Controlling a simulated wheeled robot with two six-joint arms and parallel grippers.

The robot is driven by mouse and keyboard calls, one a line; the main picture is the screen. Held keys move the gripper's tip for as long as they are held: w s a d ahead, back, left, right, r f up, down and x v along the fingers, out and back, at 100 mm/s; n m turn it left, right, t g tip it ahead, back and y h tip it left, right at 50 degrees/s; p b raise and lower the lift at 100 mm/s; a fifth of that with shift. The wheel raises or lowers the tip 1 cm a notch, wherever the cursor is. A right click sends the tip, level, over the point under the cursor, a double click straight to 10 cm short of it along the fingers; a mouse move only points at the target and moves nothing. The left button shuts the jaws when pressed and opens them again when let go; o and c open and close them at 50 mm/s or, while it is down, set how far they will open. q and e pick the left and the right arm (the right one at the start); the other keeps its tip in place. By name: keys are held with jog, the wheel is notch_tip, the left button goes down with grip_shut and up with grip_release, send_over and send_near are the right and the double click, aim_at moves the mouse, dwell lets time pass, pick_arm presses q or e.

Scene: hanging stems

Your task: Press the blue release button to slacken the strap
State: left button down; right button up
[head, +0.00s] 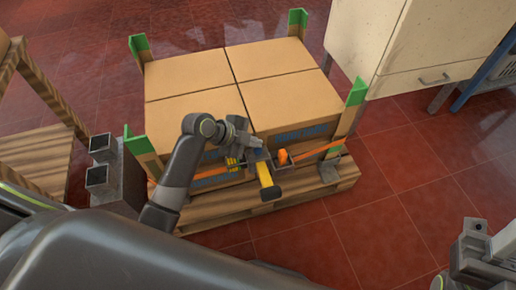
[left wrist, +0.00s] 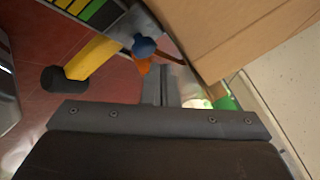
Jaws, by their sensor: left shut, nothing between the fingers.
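The blue release button (left wrist: 144,46) shows in the left wrist view as a rounded blue knob on the strap's metal buckle. In the head view the button (head: 258,151) is partly hidden by my left gripper (head: 248,143). The buckle has a yellow lever (head: 268,182) with a dark end, and it also shows in the left wrist view (left wrist: 92,56). The orange strap (head: 315,155) runs along the front of the boxes. My left gripper is shut and empty, with its tips close beside the button; I cannot tell whether they touch. My right gripper (head: 468,252) is at the bottom right, far from the buckle.
Several cardboard boxes (head: 285,92) with green corner protectors (head: 356,92) stand on a wooden pallet (head: 300,192). A wooden rack (head: 38,150) is at left, with grey square tubes (head: 100,178) nearby. A cream cabinet (head: 400,45) stands behind right. Red tiled floor is clear at right.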

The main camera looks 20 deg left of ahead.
aim_at(254, 151)
dwell(0.5)
pick_arm(q)
jog(key=shift+f, duration=0.4)
jog(key=shift+f+b, duration=0.5)
jog(key=shift+f, duration=0.15)
dwell(0.5)
dwell(0.4)
jog(key=shift+r+p, duration=1)
jog(key=shift+r, duration=0.05)
notch_tip(254, 151, up, 5)
jog(key=p, duration=0.5)
jog(key=shift+r, duration=0.1)
